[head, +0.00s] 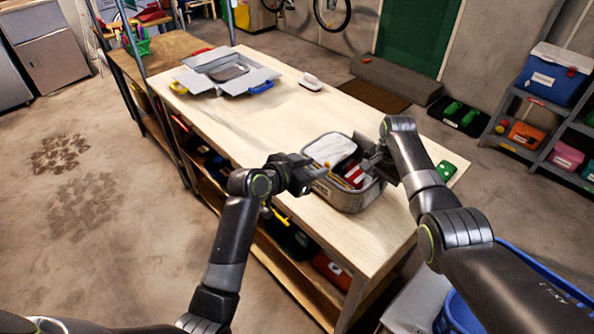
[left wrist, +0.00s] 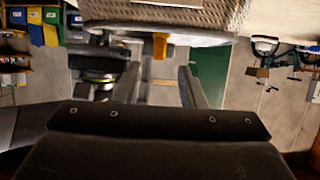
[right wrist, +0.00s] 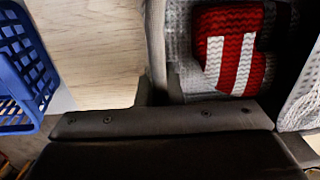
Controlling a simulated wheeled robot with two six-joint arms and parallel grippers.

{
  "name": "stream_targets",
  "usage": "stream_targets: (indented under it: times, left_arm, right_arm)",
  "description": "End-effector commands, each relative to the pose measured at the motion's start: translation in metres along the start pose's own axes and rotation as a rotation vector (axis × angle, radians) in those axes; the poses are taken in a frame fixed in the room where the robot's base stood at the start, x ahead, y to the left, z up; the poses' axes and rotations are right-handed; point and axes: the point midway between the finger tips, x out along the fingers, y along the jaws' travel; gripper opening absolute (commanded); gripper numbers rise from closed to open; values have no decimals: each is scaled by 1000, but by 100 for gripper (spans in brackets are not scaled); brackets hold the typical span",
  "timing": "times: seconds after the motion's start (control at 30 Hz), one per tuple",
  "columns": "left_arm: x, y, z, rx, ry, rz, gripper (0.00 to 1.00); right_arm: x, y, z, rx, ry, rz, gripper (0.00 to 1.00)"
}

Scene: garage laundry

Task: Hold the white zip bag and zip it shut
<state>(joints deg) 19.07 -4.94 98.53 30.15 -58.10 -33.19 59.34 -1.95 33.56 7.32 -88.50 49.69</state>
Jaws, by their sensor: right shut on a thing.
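The white zip bag (head: 350,198), pale grey and woven, stands open on the wooden table. A red-and-white striped item (head: 354,176) lies inside it, also large in the right wrist view (right wrist: 232,62). My right gripper (head: 371,163) is shut on the bag's right-hand rim; its arm and fingers hide the exact grip. My left gripper (head: 316,170) is at the bag's left rim, with its fingers apart. In the left wrist view, a small orange tab (left wrist: 160,46) shows at the bag's edge between those fingers, apparently untouched; I cannot tell if it is the zip pull.
A grey open-flapped box (head: 228,75) stands at the table's far left. A small white object (head: 311,82) lies near it. A green block (head: 446,171) is right of the bag. A blue basket (right wrist: 22,70) is beyond the table edge. The table's middle is clear.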

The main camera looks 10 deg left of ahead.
Motion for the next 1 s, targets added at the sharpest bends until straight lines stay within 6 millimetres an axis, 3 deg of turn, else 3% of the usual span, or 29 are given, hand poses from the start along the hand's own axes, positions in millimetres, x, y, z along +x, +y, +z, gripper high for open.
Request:
stream_targets:
  times: [0.3,0.77,1.0]
  left_arm:
    - [-47,0,0,0,1,-1,36]
    - [-58,0,0,-1,0,1,36]
    - [-53,1,4,-63,7,42,6]
  right_arm:
    - [0,0,0,0,1,0,0]
    - [0,0,0,0,1,0,0]
    - [0,0,0,0,1,0,0]
